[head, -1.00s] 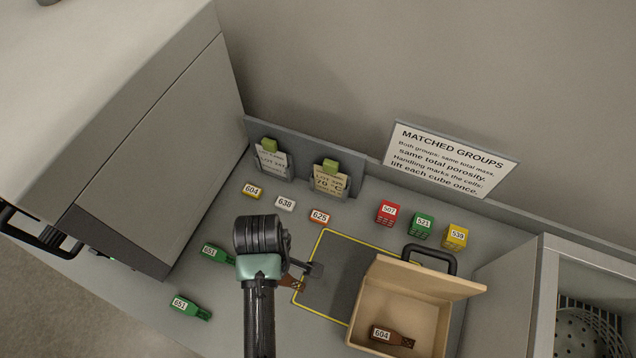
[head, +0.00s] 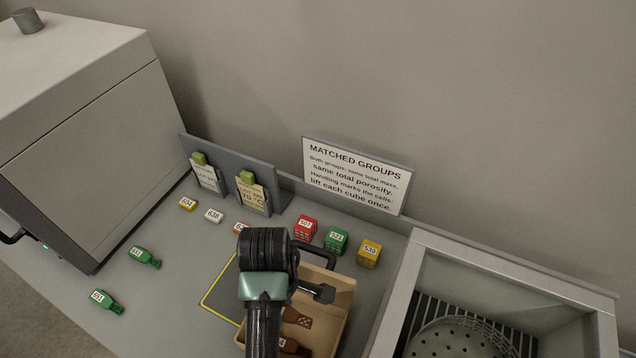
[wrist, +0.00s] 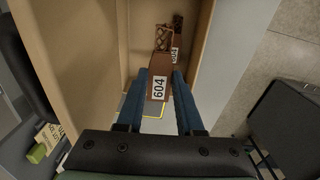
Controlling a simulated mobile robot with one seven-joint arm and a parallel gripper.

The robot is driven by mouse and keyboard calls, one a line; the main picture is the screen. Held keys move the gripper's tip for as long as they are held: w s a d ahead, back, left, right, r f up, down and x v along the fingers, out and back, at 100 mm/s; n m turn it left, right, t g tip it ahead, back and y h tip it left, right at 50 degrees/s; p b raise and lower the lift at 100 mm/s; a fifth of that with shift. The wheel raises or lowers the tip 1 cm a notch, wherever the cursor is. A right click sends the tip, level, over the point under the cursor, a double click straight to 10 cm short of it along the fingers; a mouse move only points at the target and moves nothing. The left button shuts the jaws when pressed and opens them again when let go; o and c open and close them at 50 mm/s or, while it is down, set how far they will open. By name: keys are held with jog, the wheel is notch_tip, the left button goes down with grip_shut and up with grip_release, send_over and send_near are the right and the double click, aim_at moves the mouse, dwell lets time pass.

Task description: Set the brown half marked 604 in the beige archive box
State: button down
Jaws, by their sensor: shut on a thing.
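My gripper (wrist: 162,80) is shut on a brown half marked 604 (wrist: 160,90), its label facing the wrist camera. In the head view my gripper (head: 318,293) is over the beige archive box (head: 343,284), and the held half (head: 298,318) shows below it. The box walls (wrist: 70,50) stand on both sides in the wrist view. A second brown half marked 604 (wrist: 175,50) lies inside the box, just beyond the held one; it shows partly in the head view (head: 290,345). My arm hides part of the box. The held half's height above the floor is unclear.
Red (head: 306,228), green (head: 336,240) and yellow (head: 369,252) cubes stand behind the box. A grey open-topped bin (head: 408,300) with a perforated basket is at right. Two green halves (head: 144,256) (head: 106,301) lie on the left of the bench. A yellow-outlined mat (head: 215,285) lies left of the box.

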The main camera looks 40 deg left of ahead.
jog(key=shift+d+f, duration=0.1)
jog(key=shift+d, duration=0.1)
jog(key=shift+f+p, duration=0.5)
jog(key=shift+f, duration=4.4)
jog(key=shift+f, duration=0.1)
jog(key=shift+f, duration=0.35)
jog(key=shift+f+b, duration=0.15)
jog(key=shift+b, duration=0.15)
jog(key=c, duration=0.5)
grip_release()
jog(key=shift+c, duration=0.2)
